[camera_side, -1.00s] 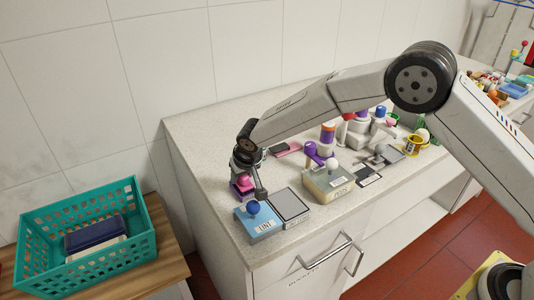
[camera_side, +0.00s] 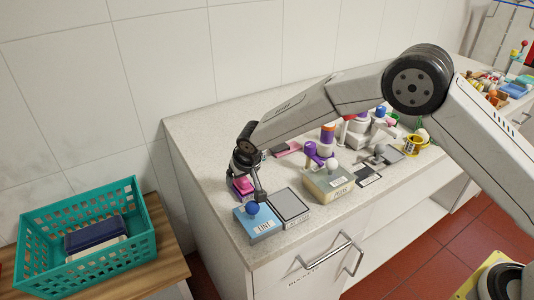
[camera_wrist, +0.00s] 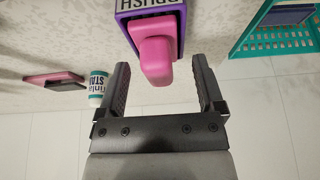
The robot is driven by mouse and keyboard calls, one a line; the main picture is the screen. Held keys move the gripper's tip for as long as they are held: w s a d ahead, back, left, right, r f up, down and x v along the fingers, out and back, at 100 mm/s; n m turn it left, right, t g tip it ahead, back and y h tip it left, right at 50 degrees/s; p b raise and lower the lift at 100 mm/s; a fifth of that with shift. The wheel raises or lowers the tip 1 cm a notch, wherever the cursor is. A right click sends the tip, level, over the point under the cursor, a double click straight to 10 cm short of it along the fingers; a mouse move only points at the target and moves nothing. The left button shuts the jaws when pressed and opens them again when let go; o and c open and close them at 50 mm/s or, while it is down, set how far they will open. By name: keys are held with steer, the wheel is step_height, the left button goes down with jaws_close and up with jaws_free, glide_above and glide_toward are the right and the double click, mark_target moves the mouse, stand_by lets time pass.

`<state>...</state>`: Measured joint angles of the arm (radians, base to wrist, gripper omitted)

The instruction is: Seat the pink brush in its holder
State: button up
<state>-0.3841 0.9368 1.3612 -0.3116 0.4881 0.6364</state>
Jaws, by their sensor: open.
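The pink brush (camera_wrist: 155,52) has a pink handle on a purple block with a white label, partly cut off at the top of the wrist view. In the side view the brush (camera_side: 242,187) stands at the counter's left end, partly hidden by my gripper (camera_side: 248,182). In the wrist view my gripper (camera_wrist: 159,66) is open, with one finger on each side of the pink handle and gaps visible on both sides. A flat pink piece with a dark frame (camera_side: 286,148) lies farther back; I cannot tell whether it is the holder.
A cream block (camera_side: 327,184) stands to the right. A teal basket (camera_side: 88,235) sits lower left.

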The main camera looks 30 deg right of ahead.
steer(key=shift+s+d+f, duration=0.1)
steer(key=shift+s+f, duration=0.15)
steer(key=shift+f, duration=0.1)
steer(key=shift+r, duration=0.95)
steer(key=v, duration=1.1)
steer(key=shift+r, duration=0.35)
steer(key=s+d+f+g, duration=0.1)
steer(key=s+d+f, duration=0.1)
steer(key=s+d, duration=0.8)
steer(key=s+d+f+g, duration=0.1)
steer(key=s+d+f, duration=0.1)
steer(key=s+d, duration=0.8)
steer(key=s, duration=0.4)
steer(key=shift+s+d, duration=0.2)
steer(key=shift+s, duration=0.2)
steer(key=shift+f, duration=0.1)
